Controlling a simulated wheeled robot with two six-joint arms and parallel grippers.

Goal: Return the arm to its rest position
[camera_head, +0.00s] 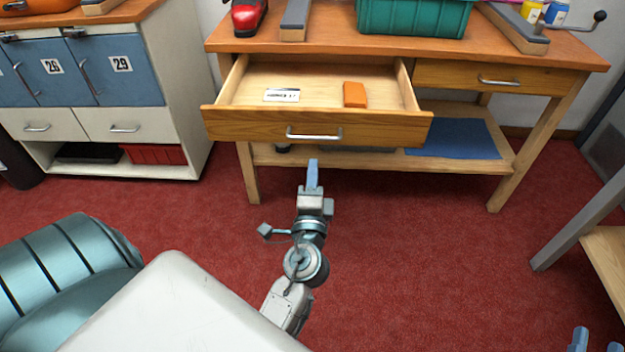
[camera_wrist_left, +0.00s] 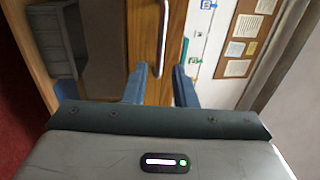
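My left gripper (camera_head: 312,162) is in front of the pulled-out wooden drawer, apart from its handle (camera_head: 314,134). In the left wrist view, the two blue fingers (camera_wrist_left: 160,85) stand apart with nothing between them, and the handle (camera_wrist_left: 162,38) shows beyond them. The drawer (camera_head: 240,126) is open and holds an orange block (camera_head: 354,95) and a white label card (camera_head: 281,95). My right gripper (camera_head: 594,346) shows only as two blue fingertips at the bottom right edge, apart, with no object visible between them.
A blue-doored cabinet (camera_head: 135,84) stands left. A grey-legged table (camera_head: 580,228) is at right. The red floor (camera_head: 430,250) between is clear.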

